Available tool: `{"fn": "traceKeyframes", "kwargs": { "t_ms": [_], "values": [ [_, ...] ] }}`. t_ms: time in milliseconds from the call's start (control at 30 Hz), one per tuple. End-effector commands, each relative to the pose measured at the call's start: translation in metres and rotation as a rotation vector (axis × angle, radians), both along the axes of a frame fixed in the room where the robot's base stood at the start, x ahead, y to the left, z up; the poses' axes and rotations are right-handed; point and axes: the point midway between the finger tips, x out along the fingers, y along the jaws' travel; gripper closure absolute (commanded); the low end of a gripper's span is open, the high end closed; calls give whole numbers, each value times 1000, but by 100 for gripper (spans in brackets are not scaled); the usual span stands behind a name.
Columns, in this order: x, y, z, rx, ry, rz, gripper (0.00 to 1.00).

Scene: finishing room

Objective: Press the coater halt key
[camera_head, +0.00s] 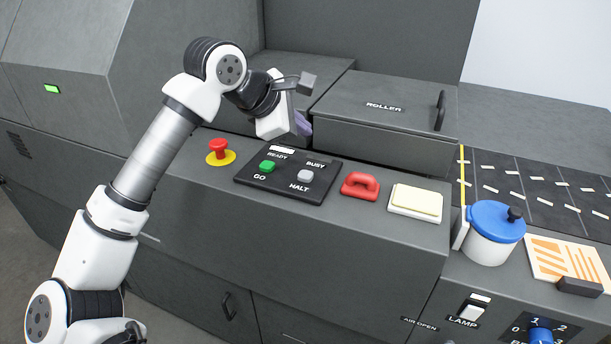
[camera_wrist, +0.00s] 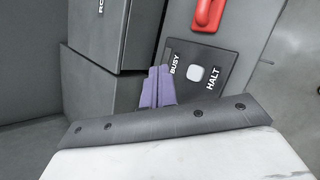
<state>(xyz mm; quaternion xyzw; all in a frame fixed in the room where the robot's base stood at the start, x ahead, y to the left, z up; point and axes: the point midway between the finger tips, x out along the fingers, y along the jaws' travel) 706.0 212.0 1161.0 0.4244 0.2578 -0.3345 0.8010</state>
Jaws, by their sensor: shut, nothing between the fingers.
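My gripper (camera_head: 303,127), with purple fingers, is above and behind the panel, apart from the key. In the wrist view the shut fingers (camera_wrist: 158,88) show beside the BUSY label, with the halt key (camera_wrist: 196,73) to their right. The fingers are empty.
A red mushroom button (camera_head: 218,147) on a yellow base stands left of the panel. A red handle (camera_head: 360,186) and a cream pad (camera_head: 416,201) lie to the right. The roller cover (camera_head: 385,105) rises behind. A blue-lidded pot (camera_head: 490,240) stands farther right.

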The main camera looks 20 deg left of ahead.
Motion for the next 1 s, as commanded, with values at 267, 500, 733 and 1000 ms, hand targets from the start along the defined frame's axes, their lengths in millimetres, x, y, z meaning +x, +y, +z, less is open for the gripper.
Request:
{"fn": "traceKeyframes", "kwargs": {
  "t_ms": [267, 500, 733, 1000],
  "values": [
    [0, 0, -42, -1, 0, 0, 100],
    [0, 0, -72, 0, -1, 1, 100],
    [0, 0, -74, 0, 0, 0, 100],
    [0, 0, -73, 0, 0, 0, 100]
  ]
}}
